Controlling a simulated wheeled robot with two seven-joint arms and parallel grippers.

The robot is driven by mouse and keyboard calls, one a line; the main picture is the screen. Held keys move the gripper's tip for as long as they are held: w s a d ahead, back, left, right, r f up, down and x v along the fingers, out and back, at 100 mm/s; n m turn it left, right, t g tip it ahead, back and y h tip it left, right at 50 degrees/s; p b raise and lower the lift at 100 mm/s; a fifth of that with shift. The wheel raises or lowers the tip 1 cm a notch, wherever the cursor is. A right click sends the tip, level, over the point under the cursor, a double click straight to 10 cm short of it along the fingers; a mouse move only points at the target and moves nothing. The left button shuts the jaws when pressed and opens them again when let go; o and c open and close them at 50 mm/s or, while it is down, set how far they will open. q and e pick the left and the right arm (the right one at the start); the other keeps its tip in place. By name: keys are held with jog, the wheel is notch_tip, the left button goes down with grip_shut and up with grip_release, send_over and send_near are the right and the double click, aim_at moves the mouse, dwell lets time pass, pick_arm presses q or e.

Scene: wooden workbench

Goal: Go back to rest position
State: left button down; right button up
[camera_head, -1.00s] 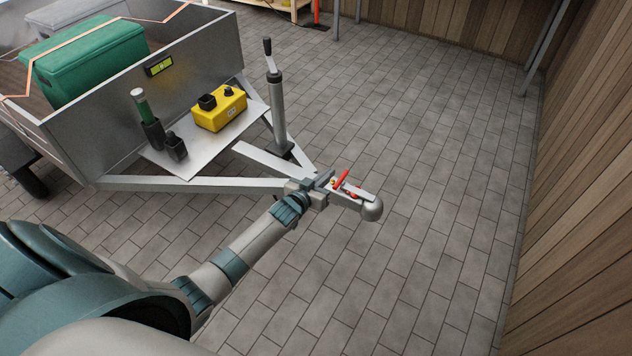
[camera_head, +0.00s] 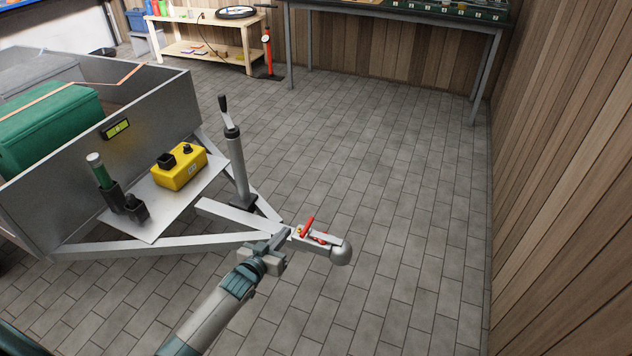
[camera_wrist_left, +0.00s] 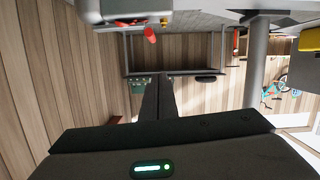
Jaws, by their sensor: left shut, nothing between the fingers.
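My left gripper (camera_head: 281,240) is beside the trailer's coupling, at the near side of the drawbar. Its fingers are shut and empty, and they also show in the left wrist view (camera_wrist_left: 158,98). The coupling has a red handle (camera_head: 307,227), which stands tilted up, and a rounded grey nose (camera_head: 341,252). The red handle also shows near the top of the left wrist view (camera_wrist_left: 150,34), apart from the fingertips there. I cannot tell in the head view whether the gripper touches the drawbar. My right gripper is in neither view.
The trailer (camera_head: 60,190) fills the left, with a jack post (camera_head: 236,165), a yellow box (camera_head: 180,170) and a green crate (camera_head: 50,128). A wooden shelf (camera_head: 205,50) and a workbench (camera_head: 400,20) stand at the back. Paved floor is clear right of the coupling.

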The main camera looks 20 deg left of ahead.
pick_arm(q)
jog(key=s+d+f+m+g+p, duration=0.1)
jog(key=s+d+f, duration=0.4)
jog(key=s, duration=0.8)
jog(key=s+d+f+m+g+p, duration=0.1)
jog(key=s+d+f+g+p, duration=0.3)
jog(key=s+f, duration=0.7)
jog(key=s+d+f+m+g+p, duration=0.1)
jog(key=s+d+f+g+p, duration=0.2)
jog(key=s+f, duration=0.5)
jog(key=s+d+g, duration=0.1)
jog(key=s+d, duration=0.1)
jog(key=s, duration=0.4)
jog(key=shift+s+d+f+g, duration=0.2)
jog(key=shift+s+d+g, duration=0.1)
jog(key=shift+d+g, duration=0.1)
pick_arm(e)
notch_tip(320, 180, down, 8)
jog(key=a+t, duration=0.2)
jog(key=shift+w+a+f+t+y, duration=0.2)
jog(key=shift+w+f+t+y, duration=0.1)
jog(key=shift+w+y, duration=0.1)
